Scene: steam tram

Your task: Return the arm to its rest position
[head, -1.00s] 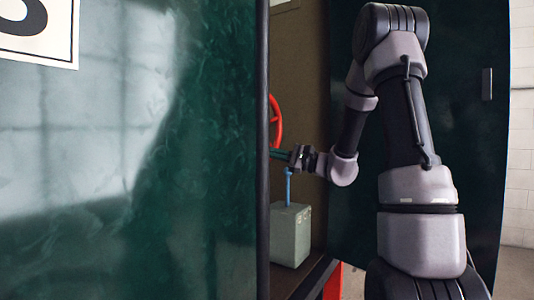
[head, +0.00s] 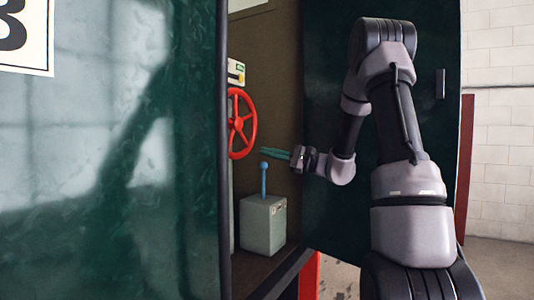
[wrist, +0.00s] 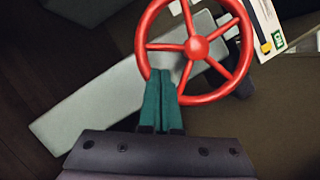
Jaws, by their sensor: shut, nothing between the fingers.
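My gripper (head: 268,152) points left into the open green cabinet, and its teal fingers are closed together with nothing between them. The wrist view also shows the closed fingers (wrist: 163,100), overlapping the lower left part of the red handwheel's rim in the picture. The red handwheel (head: 251,124) is to the left of the fingertips in the head view, with a visible gap. My arm is extended from the lower right, bent at the elbow.
A grey box (head: 262,225) with a blue-knobbed lever (head: 264,178) stands below my gripper. A green door panel (head: 130,150) fills the left, and another dark green door (head: 430,120) stands behind my arm. A white brick wall (head: 500,130) is at right.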

